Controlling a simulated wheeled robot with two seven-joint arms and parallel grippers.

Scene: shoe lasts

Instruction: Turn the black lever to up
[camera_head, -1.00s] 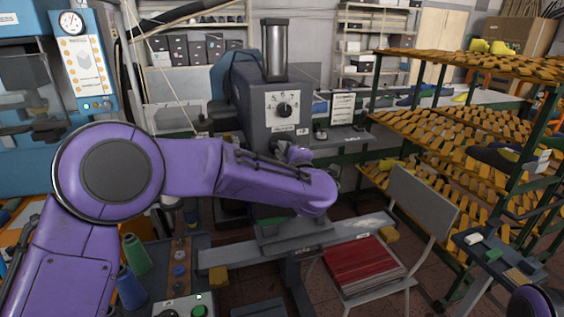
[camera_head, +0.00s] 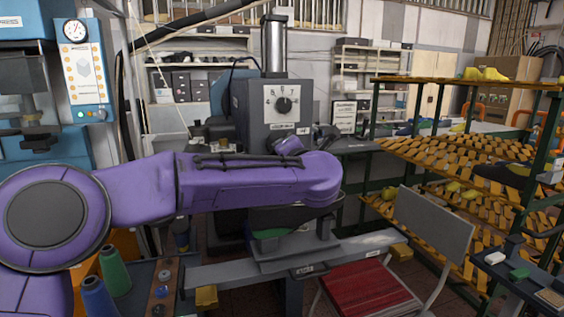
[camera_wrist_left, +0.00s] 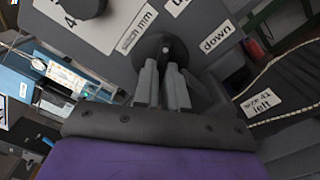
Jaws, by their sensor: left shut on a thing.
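The black lever (camera_wrist_left: 159,44) shows in the left wrist view as a dark round hub on the grey machine face. My left gripper (camera_wrist_left: 167,68) is shut on it, with both grey fingers close together at the hub. A white label reading "down" (camera_wrist_left: 217,38) sits to its right. Another label, cut off and starting with "u", is at the top edge. Most of the lever's handle is hidden by the fingers. In the head view, my left arm covers the lever and gripper in front of the grey machine (camera_head: 247,100). My right gripper is in neither view.
A marked dial knob (camera_head: 284,105) is on the machine's upper front. A chair with a red seat (camera_head: 365,288) stands front right. Shelves of yellow-orange lasts (camera_head: 440,150) fill the right side. Green and blue spools (camera_head: 114,270) stand at lower left.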

